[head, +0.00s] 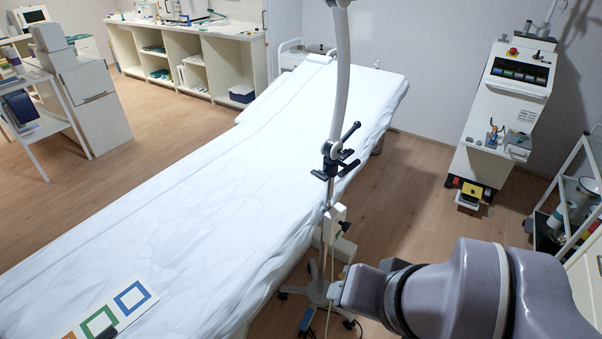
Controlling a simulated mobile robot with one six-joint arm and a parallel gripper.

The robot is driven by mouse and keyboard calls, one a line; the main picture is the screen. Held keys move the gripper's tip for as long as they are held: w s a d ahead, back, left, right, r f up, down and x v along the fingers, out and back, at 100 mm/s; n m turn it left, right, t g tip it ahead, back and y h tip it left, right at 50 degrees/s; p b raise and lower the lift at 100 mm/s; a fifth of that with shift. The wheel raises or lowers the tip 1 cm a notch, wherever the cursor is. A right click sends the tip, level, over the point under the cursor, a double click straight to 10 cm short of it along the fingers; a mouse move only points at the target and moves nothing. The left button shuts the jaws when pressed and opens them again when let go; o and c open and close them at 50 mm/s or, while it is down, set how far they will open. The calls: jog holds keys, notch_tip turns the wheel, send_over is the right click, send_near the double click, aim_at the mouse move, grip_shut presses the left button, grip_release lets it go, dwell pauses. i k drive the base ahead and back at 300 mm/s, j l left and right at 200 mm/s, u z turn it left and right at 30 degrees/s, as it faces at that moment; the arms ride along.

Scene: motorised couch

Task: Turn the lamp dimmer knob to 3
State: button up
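The lamp stand's pole (328,196) rises beside the couch in the head view, with a thick pale arm going up out of the frame. A small white box (333,222) is fixed on the pole. A black knob (344,227) sticks out from its right side; its pointer and any numbers are too small to read. My arm comes in from the lower right. Its front end, where my gripper (345,290) seems to be, is below and slightly right of the box in the picture. It appears apart from the knob, and I cannot make out its fingers.
A couch (215,180) with a white sheet fills the left and middle. A black clamp (335,160) with levers sits on the pole above the box. The stand's wheeled base (305,290) and a cable are below. A white machine (500,120) stands right, with free floor between.

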aim_at(345, 224)
jog(key=i+l, duration=0.45)
jog(key=l, duration=0.15)
jog(key=i+l, duration=0.45)
jog(key=l, duration=0.15)
